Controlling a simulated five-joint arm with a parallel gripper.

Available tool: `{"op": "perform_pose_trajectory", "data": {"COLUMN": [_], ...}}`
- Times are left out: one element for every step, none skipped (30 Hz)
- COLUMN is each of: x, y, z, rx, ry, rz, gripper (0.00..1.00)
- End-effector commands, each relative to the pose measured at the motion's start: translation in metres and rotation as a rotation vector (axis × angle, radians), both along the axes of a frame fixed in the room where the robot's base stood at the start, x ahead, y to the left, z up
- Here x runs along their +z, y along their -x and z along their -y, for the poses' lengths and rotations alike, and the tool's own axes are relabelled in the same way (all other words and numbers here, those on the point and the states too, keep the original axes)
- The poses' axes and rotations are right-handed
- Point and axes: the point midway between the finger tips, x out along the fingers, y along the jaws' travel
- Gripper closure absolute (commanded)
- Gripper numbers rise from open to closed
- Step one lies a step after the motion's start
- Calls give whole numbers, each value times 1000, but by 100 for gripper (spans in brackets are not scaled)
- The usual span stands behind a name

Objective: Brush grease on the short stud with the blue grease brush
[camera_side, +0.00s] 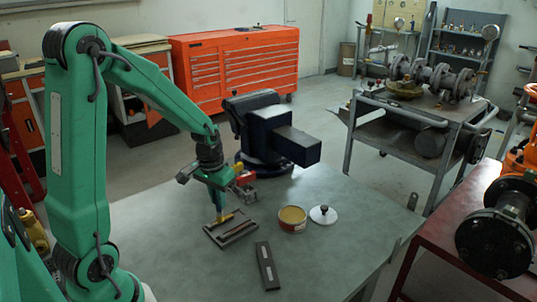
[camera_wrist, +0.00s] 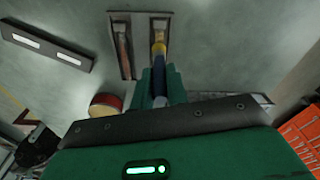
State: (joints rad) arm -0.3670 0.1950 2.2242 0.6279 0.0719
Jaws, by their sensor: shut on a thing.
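My gripper (camera_side: 218,203) points down over the dark tray (camera_side: 237,236) on the table. It is shut on the blue grease brush, whose blue handle (camera_wrist: 159,101) runs between the green fingers (camera_wrist: 161,86). Its yellow ferrule and brown bristle end (camera_wrist: 159,36) lie over the right slot of the tray (camera_wrist: 138,14) in the wrist view. I cannot tell whether the bristle end touches the tray. A brown piece (camera_wrist: 123,48) lies in the left slot. An open tin (camera_side: 292,220) of yellowish grease stands right of the tray. I cannot make out the short stud.
A white lid with a dark knob (camera_side: 323,214) lies beside the tin. A dark bar with two pale marks (camera_side: 267,266) lies in front. A dark blue vise (camera_side: 270,130) stands behind. A flanged valve (camera_side: 495,235) is at the right. The right part of the table is clear.

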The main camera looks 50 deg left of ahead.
Motion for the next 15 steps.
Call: {"op": "perform_pose_trajectory", "data": {"x": [0,0,0,0,0,0,1,1,0,2,4,12,20,26,27], "y": [6,8,12,15,17,21,24,27,30,31,30,29,28,29,29], "z": [0,0,0,0,0,0,1,1,1,1,1,1,0,1,1], "rx": [1,1,2,2,2,2,2,2,1,1,0,0,0,0,0], "ry": [1,0,0,0,0,-1,-1,-1,-1,-2,-2,-4,-4,-4,-3], "rz": [-2,-2,-2,-2,-2,-3,-3,-3,-4,-4,-4,2,4,3,-1], "gripper": [100,100,100,100,100,100,100,100,100,100,100,100,100,100,100]}}
